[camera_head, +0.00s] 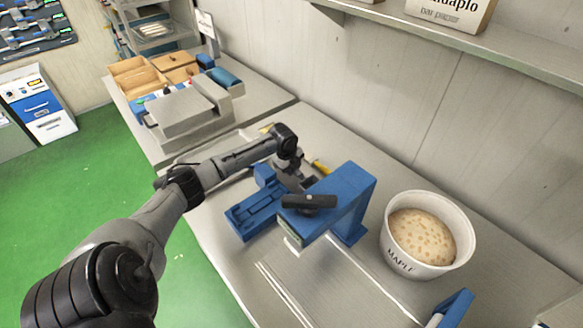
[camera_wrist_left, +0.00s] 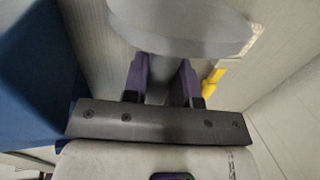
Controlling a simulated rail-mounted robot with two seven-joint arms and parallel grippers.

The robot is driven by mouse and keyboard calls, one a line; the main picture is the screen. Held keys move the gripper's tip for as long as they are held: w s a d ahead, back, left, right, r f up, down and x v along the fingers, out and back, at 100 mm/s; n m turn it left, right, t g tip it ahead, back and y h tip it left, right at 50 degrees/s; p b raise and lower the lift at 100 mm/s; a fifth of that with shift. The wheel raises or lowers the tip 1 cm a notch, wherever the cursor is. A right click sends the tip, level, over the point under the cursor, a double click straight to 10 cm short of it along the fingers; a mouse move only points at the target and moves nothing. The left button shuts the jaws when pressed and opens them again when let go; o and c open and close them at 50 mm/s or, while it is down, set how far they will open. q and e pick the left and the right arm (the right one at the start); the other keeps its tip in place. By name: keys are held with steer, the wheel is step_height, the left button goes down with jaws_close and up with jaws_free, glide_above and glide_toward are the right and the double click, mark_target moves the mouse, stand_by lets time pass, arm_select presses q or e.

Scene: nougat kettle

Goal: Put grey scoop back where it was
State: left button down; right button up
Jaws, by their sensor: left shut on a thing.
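My left gripper (camera_head: 294,176) is in the middle of the head view, just behind the blue press-like device. In the left wrist view its two purple-grey fingers (camera_wrist_left: 160,82) are shut on the handle of the grey scoop (camera_wrist_left: 180,28), whose rounded grey part extends beyond the fingertips. In the head view the gripper and the blue device hide most of the scoop, and I cannot tell whether it touches the bench. My right gripper is in neither view.
The blue device (camera_head: 345,190) stands close to my left gripper. A yellow item (camera_head: 319,167) lies just behind. A white MAPLE tub (camera_head: 461,222) stands to the right. A wooden divided box (camera_head: 120,70) and grey machine (camera_head: 180,112) are at the back left.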

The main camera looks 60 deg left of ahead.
arm_select(q)
steer(key=c, duration=0.9)
jaws_free()
steer(key=shift+p+v, duration=0.9)
steer(key=shift+v, duration=5.15)
